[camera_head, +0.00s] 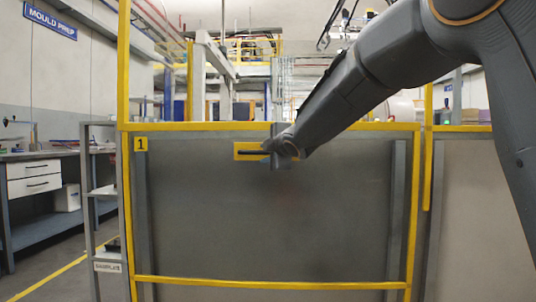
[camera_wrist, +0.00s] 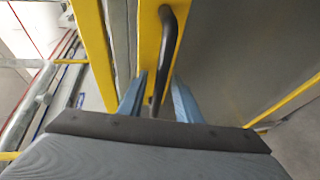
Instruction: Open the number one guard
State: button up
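The number one guard (camera_head: 270,225) is a grey panel in a yellow frame, with a yellow "1" tag (camera_head: 141,144) at its upper left. It fills its frame and looks closed. A black bar handle (camera_head: 251,152) on a yellow plate (camera_head: 242,146) is near its top; my arm's end hides its right part. In the wrist view the handle (camera_wrist: 168,50) runs down between the two blue fingers of my gripper (camera_wrist: 159,80). The fingers are apart on either side of the bar, with gaps visible. Contact with the bar's lower end cannot be told.
A second grey panel (camera_head: 478,215) with a yellow post stands to the right. A grey shelf rack (camera_head: 103,200) stands close to the guard's left edge. A workbench (camera_head: 35,188) with drawers is at the far left. Some floor is clear at lower left.

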jog(key=p+v, duration=0.1)
jog(key=v, duration=0.7)
jog(key=shift+w+a, duration=0.1)
jog(key=s+a+f+m+g+h, duration=0.3)
jog(key=s+f+m+g, duration=0.55)
jog(key=s+f, duration=1.25)
jog(key=s+d+f+m+g+h, duration=0.1)
jog(key=s+f+m+g, duration=0.35)
jog(key=s, duration=0.95)
jog(key=s+d+f+m+g, duration=0.1)
jog(key=s+f+m+g, duration=0.1)
jog(key=s+f, duration=0.8)
jog(key=s+d+r+m+p, duration=0.1)
jog(key=d+r+m+p, duration=0.1)
jog(key=d+r+p, duration=0.4)
jog(key=s+d+r+m+h+p, duration=0.1)
jog(key=d+r+m+p, duration=0.1)
jog(key=d+r+p, duration=0.5)
jog(key=s+d+r+m+h+p, duration=0.1)
jog(key=d+r+p, duration=0.6)
jog(key=r+p, duration=0.9)
jog(key=m+p, duration=0.1)
jog(key=p, duration=0.6)
jog(key=shift+d+r, duration=0.2)
jog(key=shift+r, duration=0.1)
